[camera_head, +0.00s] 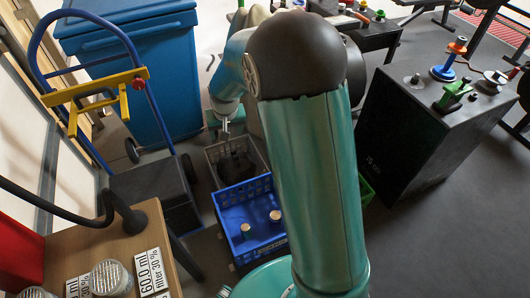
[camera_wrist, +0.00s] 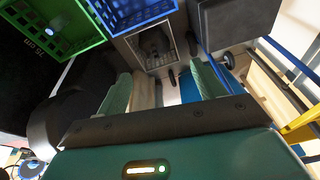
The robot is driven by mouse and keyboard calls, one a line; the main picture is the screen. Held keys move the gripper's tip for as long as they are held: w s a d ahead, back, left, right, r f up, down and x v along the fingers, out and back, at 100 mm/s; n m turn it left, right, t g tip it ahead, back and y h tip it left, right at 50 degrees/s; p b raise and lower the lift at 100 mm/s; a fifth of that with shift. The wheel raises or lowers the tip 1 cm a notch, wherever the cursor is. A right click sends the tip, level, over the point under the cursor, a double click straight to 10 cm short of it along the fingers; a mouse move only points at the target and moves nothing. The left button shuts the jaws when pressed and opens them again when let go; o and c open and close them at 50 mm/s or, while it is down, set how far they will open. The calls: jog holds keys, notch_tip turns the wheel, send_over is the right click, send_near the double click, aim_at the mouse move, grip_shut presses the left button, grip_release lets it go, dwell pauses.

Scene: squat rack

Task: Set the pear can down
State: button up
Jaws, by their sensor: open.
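My gripper (camera_head: 225,127) hangs over the grey crate (camera_head: 212,155) in the head view, partly hidden by my arm. In the wrist view its two fingers (camera_wrist: 160,85) stand wide apart, with no can visible between them. Two small round cans with pale tops, one on the left (camera_head: 245,229) and one on the right (camera_head: 275,215), stand in the blue crate (camera_head: 230,248). I cannot tell whether either is the pear can; no pear label is readable. The grey crate, also in the wrist view (camera_wrist: 120,45), holds a dark, unclear thing.
A green crate (camera_wrist: 20,68) adjoins the blue crate in the wrist view. A blue hand truck (camera_head: 33,50) and blue bin (camera_head: 140,75) stand at left and back. A black box (camera_head: 410,140) with weights stands right. Jars (camera_head: 110,277) stand on a wooden surface, lower left.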

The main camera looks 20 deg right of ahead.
jog(key=s+r+t, duration=0.2)
jog(key=s+r, duration=1.2)
jog(key=r, duration=0.3)
jog(key=s+r+n, duration=0.1)
jog(key=s+r, duration=0.3)
jog(key=s, duration=1.1)
jog(key=shift+d+t, duration=0.15)
jog(key=shift+t, duration=0.25)
